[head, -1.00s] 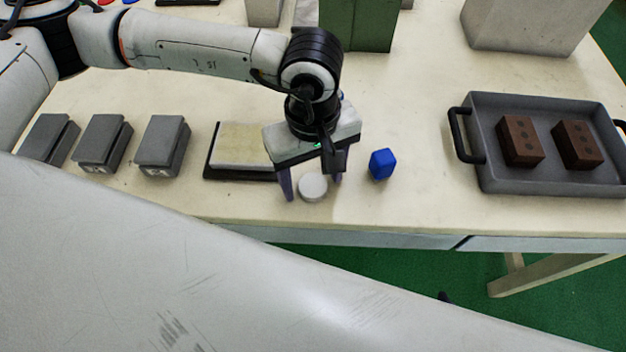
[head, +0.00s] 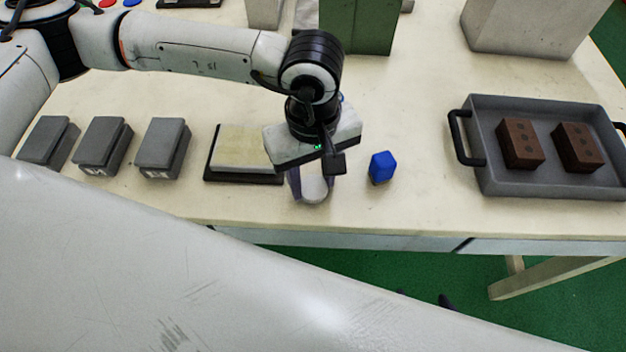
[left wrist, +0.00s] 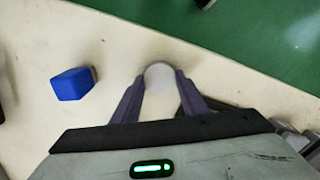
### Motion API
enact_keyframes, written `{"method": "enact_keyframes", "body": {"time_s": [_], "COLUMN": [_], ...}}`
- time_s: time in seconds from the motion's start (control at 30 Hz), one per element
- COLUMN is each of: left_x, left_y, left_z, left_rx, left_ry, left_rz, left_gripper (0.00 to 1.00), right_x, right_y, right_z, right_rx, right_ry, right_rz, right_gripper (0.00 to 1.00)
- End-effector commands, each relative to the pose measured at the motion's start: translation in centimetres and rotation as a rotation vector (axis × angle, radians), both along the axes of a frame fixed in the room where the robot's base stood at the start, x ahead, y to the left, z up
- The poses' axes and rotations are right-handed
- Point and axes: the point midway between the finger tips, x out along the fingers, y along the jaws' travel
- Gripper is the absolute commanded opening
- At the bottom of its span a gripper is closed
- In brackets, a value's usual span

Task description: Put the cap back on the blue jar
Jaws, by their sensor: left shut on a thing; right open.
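A white round piece (head: 314,190), which looks like the cap, is at the table's front edge side. My left gripper (head: 313,192) points down and is shut on it; in the left wrist view the white piece (left wrist: 159,77) sits between the two purple fingertips. A blue block-like piece (head: 382,167) stands on the table just right of the gripper; it also shows in the left wrist view (left wrist: 73,84). I cannot tell whether it is the jar. A bit of blue shows behind the left wrist, mostly hidden. Of my right gripper (head: 422,297) only two dark, spread tips show.
A pale slab on a dark base (head: 243,150) lies left of the gripper. Several grey blocks (head: 163,146) stand further left. A grey tray (head: 480,181) with two brown bricks is at the right. A green box (head: 357,28) stands behind. The table between blue piece and tray is clear.

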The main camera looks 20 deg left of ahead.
Motion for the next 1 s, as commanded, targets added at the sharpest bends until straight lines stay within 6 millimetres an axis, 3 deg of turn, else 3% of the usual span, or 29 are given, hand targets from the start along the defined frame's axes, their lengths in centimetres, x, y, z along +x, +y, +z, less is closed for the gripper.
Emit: {"method": "enact_keyframes", "body": {"time_s": [0.5, 0.67, 1.0], "left_x": [0.1, 0.0, 0.0], "left_y": [-0.1, 0.0, 0.0], "left_z": [8.8, 9.7, 9.7], "left_rx": [-0.002, -0.001, -0.001], "left_ry": [-0.004, -0.002, -0.001], "left_rz": [0.000, -0.001, -0.002], "left_gripper": [0.19, 0.19, 0.19], "right_x": [0.0, 0.0, 0.0], "right_y": [0.0, 0.0, 0.0], "right_z": [-0.9, -1.0, -0.9], "right_rx": [0.000, 0.000, 0.001], "right_ry": [-0.001, -0.001, -0.001], "right_rz": [0.000, 0.000, 0.001], "right_gripper": [0.66, 0.66, 0.66]}}
